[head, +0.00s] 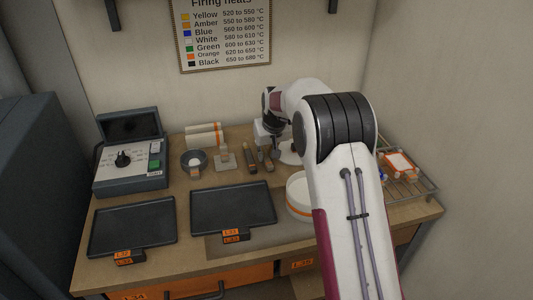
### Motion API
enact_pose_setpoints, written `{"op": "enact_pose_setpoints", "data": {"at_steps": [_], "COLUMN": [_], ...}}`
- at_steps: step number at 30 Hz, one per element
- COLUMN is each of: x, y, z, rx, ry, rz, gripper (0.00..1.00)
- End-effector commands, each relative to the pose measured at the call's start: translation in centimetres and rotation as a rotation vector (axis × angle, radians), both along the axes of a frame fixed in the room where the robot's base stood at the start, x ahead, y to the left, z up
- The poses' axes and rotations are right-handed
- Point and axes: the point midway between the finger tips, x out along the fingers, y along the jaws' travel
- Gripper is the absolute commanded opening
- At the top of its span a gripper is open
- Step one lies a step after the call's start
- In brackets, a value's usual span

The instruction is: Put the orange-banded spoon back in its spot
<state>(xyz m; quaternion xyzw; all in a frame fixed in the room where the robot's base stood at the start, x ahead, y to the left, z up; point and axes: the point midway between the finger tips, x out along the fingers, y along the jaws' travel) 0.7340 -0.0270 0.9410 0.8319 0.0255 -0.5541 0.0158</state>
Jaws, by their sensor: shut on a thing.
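My gripper (273,143) is small and dark in the head view, at the back middle of the wooden table, below my wrist. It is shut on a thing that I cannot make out. I cannot pick out the orange-banded spoon or its spot at this size. My arm hides part of the table's right side. Close to the left of my gripper stand small brown-handled tools (249,157), and a pale round dish (289,155) lies just right of it.
Two dark trays (105,228) (215,208) lie in front. A control box (130,165) stands at left, beside a dark bowl (194,162) and white rolls (204,135). A white round container (298,197) stands by my arm. A wire rack (413,187) holds pieces at right.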

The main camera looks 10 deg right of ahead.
Motion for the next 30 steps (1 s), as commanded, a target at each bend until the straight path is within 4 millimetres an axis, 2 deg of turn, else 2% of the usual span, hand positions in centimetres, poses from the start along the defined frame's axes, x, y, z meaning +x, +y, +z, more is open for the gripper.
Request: {"op": "enact_pose_setpoints", "data": {"at_steps": [15, 16, 18, 30], "x": [0.01, 0.01, 0.01, -0.03], "y": [0.00, 0.00, 0.00, 0.00], "z": [-0.31, -0.32, -0.31, -0.27], "rx": [0.000, 0.000, 0.000, 0.000], "ry": [0.000, -0.001, -0.001, 0.000], "rz": [0.000, 0.000, 0.000, 0.000], "gripper": [0.00, 0.17, 0.34, 0.34]}}
